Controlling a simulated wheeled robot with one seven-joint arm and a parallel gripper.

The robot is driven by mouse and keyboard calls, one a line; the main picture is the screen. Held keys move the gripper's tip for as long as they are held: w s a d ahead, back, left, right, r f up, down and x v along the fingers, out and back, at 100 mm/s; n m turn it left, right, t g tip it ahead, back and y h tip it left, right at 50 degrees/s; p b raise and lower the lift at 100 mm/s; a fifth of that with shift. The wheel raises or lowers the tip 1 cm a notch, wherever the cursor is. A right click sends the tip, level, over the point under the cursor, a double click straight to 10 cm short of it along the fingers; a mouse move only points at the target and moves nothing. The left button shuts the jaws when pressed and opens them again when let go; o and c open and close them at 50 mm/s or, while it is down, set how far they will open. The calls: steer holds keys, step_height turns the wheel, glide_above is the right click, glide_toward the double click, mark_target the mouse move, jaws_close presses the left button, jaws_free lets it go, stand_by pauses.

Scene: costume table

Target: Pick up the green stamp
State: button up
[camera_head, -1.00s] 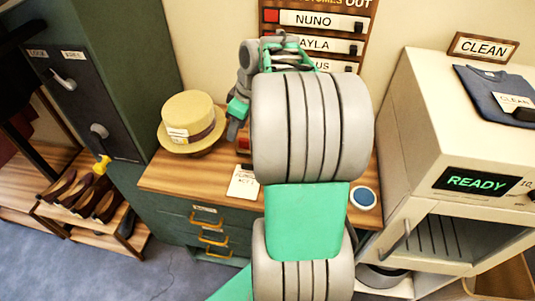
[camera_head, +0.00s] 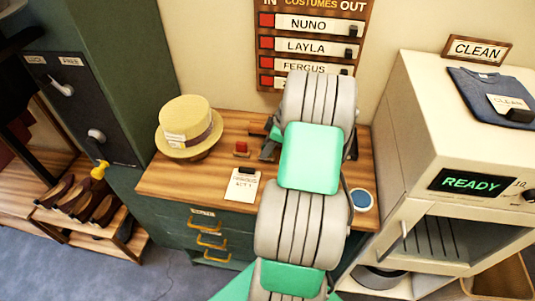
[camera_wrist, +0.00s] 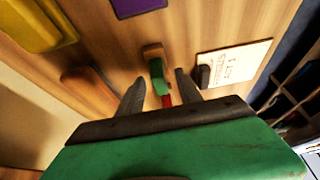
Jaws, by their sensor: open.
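The green stamp (camera_wrist: 159,74) shows in the wrist view as a green part beside a light wooden part, on the wooden tabletop. It lies just ahead of my gripper (camera_wrist: 160,91), between the lines of its two dark fingers. The fingers are spread, with no grip on the stamp visible. A small red part (camera_wrist: 167,99) shows between the fingers, nearer my palm. In the head view my gripper is low over the table, mostly hidden by my arm, and I cannot make out the green stamp there.
A red stamp-like object (camera_head: 241,147) and a paper card (camera_head: 242,186) with a dark clip-like piece are left of my arm. A straw hat (camera_head: 188,126) stands further left. A round blue-topped tin (camera_head: 362,199) is to the right, before the white machine (camera_head: 430,150).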

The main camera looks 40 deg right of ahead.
jaws_close()
steer(key=shift+w, duration=0.1)
stand_by(0.6)
steer(key=shift+r, duration=0.25)
step_height(320, 180, up, 2)
steer(key=shift+r+b, duration=0.1)
steer(key=shift+b, duration=0.7)
steer(key=s+a+r+b, duration=0.2)
steer(key=s+a+r, duration=0.6)
steer(key=s+r, duration=0.2)
steer(key=shift+s+a+r+b, duration=0.2)
steer(key=shift+s+b, duration=0.2)
steer(key=shift+s, duration=0.3)
